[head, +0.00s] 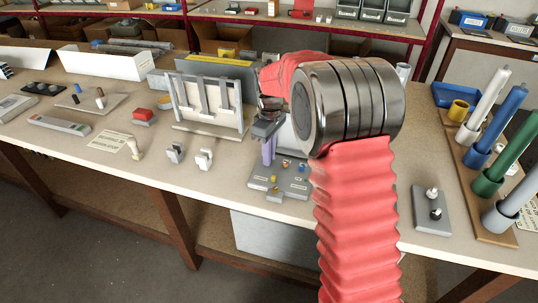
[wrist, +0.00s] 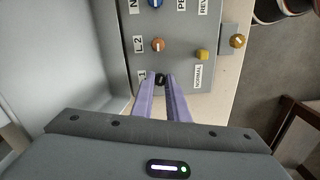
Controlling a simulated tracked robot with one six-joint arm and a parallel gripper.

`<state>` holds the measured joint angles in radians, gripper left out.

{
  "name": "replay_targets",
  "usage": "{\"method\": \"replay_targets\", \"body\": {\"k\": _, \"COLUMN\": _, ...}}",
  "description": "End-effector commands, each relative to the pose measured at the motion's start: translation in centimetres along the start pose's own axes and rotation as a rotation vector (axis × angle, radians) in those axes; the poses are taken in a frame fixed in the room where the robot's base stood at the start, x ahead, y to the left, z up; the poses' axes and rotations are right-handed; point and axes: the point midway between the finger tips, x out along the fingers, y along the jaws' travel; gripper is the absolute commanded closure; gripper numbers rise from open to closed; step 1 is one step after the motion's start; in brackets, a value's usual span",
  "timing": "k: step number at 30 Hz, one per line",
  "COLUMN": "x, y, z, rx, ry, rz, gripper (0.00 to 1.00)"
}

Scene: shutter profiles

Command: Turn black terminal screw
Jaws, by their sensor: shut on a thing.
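The grey terminal board (head: 293,187) lies on the bench below my gripper (head: 267,163) in the head view. In the wrist view, the black terminal screw (wrist: 161,79) sits at the board's lower left, beside a partly covered label ending in "1". My gripper's two purple fingers (wrist: 161,84) reach down on either side of the black screw and are shut on it. The fingers hide part of the screw and its label. In the head view, my gripper and arm hide the black screw.
An orange-brown screw (wrist: 158,45) marked L2 and a blue screw (wrist: 155,3) stand beyond it. A yellow knob (wrist: 202,54) marked NORMAL and a brass knob (wrist: 237,41) are to the right. A white-framed rack (head: 209,105) stands left of my gripper.

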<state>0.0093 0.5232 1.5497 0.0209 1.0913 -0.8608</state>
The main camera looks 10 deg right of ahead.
Motion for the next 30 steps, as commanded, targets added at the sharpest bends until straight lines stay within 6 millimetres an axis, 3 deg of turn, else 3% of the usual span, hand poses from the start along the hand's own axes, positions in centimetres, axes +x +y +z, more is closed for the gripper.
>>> {"method": "replay_targets", "body": {"k": 15, "x": -0.24, "y": 0.22, "z": -0.26, "rx": -0.379, "ry": -0.005, "rz": 0.009, "gripper": 1.0}}
{"method": "replay_targets", "body": {"k": 30, "x": -0.26, "y": 0.19, "z": -0.29, "rx": -0.442, "ry": -0.007, "rz": 0.009, "gripper": 1.0}}
